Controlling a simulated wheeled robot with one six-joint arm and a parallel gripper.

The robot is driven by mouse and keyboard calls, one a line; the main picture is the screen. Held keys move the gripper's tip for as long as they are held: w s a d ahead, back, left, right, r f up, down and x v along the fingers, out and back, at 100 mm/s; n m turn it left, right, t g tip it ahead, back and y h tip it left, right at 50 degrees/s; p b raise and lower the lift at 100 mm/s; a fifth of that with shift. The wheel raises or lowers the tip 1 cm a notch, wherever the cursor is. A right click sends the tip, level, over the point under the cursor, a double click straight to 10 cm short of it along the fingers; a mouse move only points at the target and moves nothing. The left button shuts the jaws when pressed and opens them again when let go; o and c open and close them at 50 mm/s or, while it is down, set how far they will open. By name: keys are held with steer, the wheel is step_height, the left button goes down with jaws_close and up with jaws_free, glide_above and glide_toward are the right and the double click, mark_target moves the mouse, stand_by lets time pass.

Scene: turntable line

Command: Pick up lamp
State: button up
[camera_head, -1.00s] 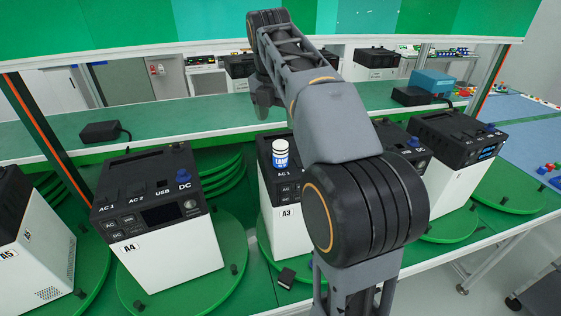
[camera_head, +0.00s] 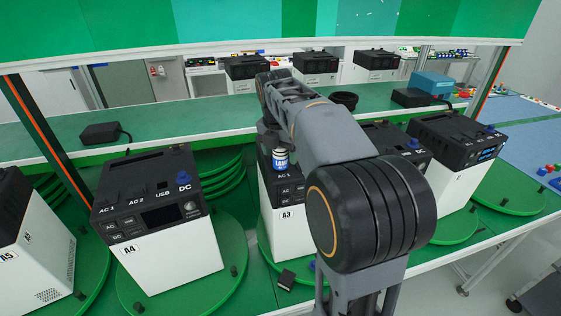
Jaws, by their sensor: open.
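The lamp (camera_head: 280,160) is a small white and blue cylinder with a printed label. It stands upright on top of the black and white box marked A3 (camera_head: 290,215). My gripper (camera_head: 272,146) is open, just above and behind the lamp in the picture, and overlaps its upper end. I cannot tell whether the fingers are around the lamp or touch it. My arm hides the right part of box A3 and part of the gripper.
Box A4 (camera_head: 170,255) stands to the left on a green turntable (camera_head: 235,245), with box A5 (camera_head: 30,255) farther left. More boxes (camera_head: 455,150) stand to the right. A black adapter (camera_head: 100,133) lies on the green shelf behind. A small black block (camera_head: 286,279) lies in front of A3.

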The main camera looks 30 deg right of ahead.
steer(key=shift+f, duration=0.1)
steer(key=c, duration=1.1)
steer(key=shift+r, duration=0.2)
